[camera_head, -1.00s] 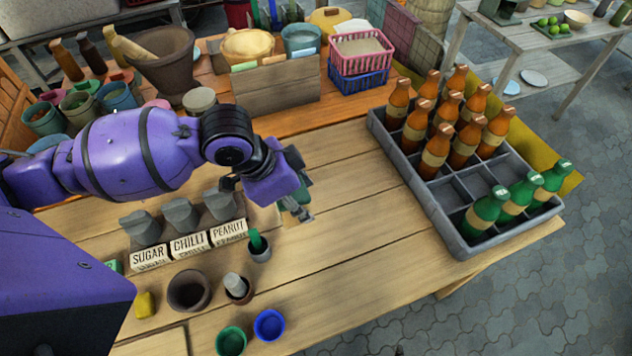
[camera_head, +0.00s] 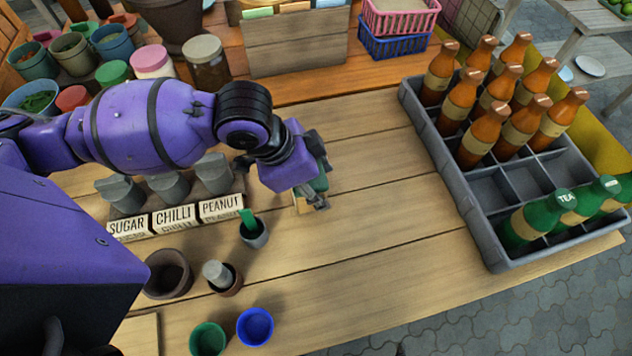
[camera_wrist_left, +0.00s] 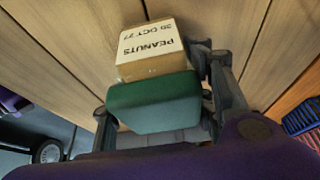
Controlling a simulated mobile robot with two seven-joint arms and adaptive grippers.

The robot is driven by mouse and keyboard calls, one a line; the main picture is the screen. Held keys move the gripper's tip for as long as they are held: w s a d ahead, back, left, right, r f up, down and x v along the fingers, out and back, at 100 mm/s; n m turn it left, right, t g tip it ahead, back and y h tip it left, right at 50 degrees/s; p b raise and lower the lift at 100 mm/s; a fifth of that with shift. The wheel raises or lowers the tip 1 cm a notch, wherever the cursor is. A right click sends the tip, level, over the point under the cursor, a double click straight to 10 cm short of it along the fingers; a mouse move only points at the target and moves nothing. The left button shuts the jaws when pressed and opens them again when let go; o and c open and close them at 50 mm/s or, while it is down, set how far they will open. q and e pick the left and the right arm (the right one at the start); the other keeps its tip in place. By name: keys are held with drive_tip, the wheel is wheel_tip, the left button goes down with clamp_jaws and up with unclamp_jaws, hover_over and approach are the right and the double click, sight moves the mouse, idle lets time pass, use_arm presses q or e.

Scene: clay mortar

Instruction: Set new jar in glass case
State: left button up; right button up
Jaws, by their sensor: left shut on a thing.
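My left gripper (camera_head: 314,196) is shut on a small square jar with a green lid; it also shows in the left wrist view (camera_wrist_left: 158,95). The jar (camera_wrist_left: 155,50) has a pale yellow-tan body printed "PEANUTS" and a date, and its green lid (camera_wrist_left: 155,103) sits between the fingers. In the head view the jar (camera_head: 301,204) is mostly hidden by the gripper, over bare planks right of the "PEANUT" label (camera_head: 221,208). Its height above the planks is unclear. I cannot make out a glass case. My right gripper is not in view.
A grey divided crate (camera_head: 462,205) with brown and green bottles stands right on the wooden table (camera_head: 370,180). Small pots, a green cup (camera_head: 208,340) and a blue cup (camera_head: 255,327) stand in front. Jars and tubs crowd the back left. The middle planks are clear.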

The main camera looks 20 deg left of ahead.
use_arm(q)
drive_tip(key=shift+w+f, duration=0.1)
drive_tip(key=o, duration=1.4)
drive_tip(key=shift+c, duration=0.2)
